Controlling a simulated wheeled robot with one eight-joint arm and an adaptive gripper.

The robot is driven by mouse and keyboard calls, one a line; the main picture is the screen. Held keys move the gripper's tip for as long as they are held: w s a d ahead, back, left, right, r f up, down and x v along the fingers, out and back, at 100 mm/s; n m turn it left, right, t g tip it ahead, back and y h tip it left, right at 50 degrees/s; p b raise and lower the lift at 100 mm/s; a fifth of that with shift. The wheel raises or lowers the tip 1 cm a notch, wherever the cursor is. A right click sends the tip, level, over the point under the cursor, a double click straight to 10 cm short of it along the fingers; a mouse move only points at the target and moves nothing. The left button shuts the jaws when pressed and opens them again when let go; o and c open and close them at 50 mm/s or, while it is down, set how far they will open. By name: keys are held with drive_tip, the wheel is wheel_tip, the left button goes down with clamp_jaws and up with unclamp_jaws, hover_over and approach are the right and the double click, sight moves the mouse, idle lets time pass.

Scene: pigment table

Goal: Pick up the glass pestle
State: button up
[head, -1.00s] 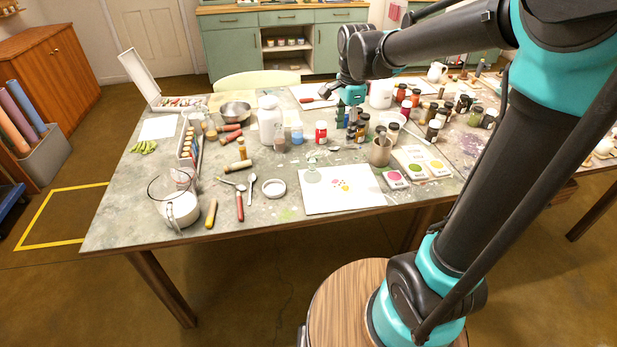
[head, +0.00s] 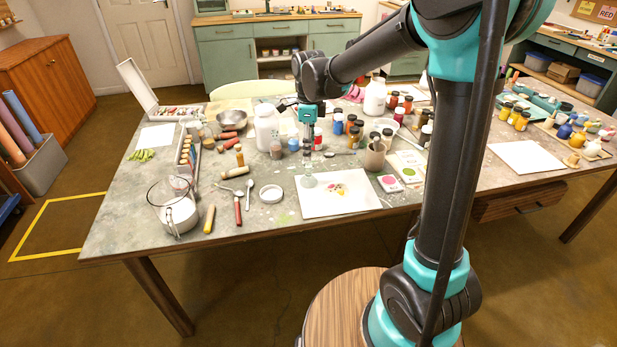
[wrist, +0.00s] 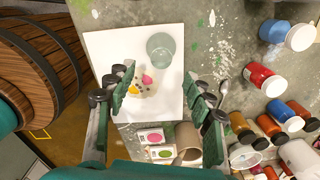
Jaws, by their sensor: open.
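The glass pestle (head: 309,181) looks like a clear, pale green glass piece. It stands on the far left part of a white slab (head: 352,204) on the table, beside small red and yellow pigment heaps. In the wrist view the pestle (wrist: 160,49) shows from above as a round glass shape, just beyond the fingertips. My gripper (wrist: 160,74) is open and empty, its two dark green finger pads spread wide apart. In the head view my gripper (head: 307,147) hangs above the table, close to the pestle. The gap between them is hard to judge.
Jars and bottles (wrist: 270,80) crowd the right side in the wrist view. A beige cup (head: 374,156) and colour cards (head: 390,183) lie right of the slab. The slab's front is clear.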

sight(309, 164)
drive_tip(key=shift+w+f, duration=0.1)
drive_tip(key=shift+f, duration=3.7)
drive_tip(key=shift+c, duration=0.5)
clamp_jaws()
